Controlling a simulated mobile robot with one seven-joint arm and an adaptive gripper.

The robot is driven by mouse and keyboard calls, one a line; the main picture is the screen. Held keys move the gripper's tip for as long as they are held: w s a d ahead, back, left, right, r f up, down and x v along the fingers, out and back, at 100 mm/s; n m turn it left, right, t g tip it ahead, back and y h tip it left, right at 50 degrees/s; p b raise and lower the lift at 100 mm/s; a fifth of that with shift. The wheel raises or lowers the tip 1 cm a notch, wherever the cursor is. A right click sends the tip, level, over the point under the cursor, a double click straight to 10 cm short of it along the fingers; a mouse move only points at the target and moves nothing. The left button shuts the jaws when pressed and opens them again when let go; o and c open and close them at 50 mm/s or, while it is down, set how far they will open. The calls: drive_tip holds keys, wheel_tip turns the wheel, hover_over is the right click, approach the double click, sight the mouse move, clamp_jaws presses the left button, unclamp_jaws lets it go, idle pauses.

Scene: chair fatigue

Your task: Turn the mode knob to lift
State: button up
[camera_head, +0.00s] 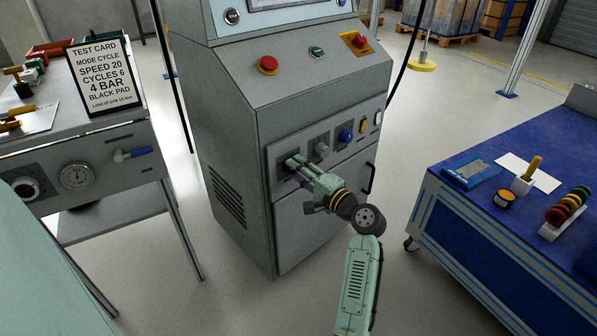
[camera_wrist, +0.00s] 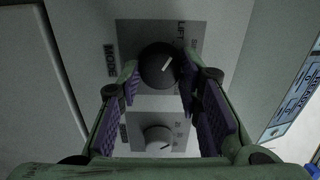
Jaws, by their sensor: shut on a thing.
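The mode knob (camera_wrist: 157,66) is black and round with a white pointer line, on a grey plate marked MODE at the left and LIFT at the upper right in the wrist view. The pointer slants up and right, roughly toward the LIFT label (camera_wrist: 181,33); its exact alignment is hard to tell. My gripper (camera_wrist: 160,76) is shut on the knob, one finger on each side. In the head view my gripper (camera_head: 295,163) reaches the left end of the control row on the grey cabinet (camera_head: 240,140) and mostly hides the knob.
A pale knob (camera_wrist: 158,140) sits close beside the mode knob. A blue knob (camera_head: 346,136) and small switches (camera_head: 363,126) continue the row rightward. A door handle (camera_head: 370,178) protrudes below. A blue-topped bench (camera_head: 500,240) stands right, a grey table with a test card (camera_head: 104,75) left.

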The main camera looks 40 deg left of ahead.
drive_tip(key=o, duration=1.2)
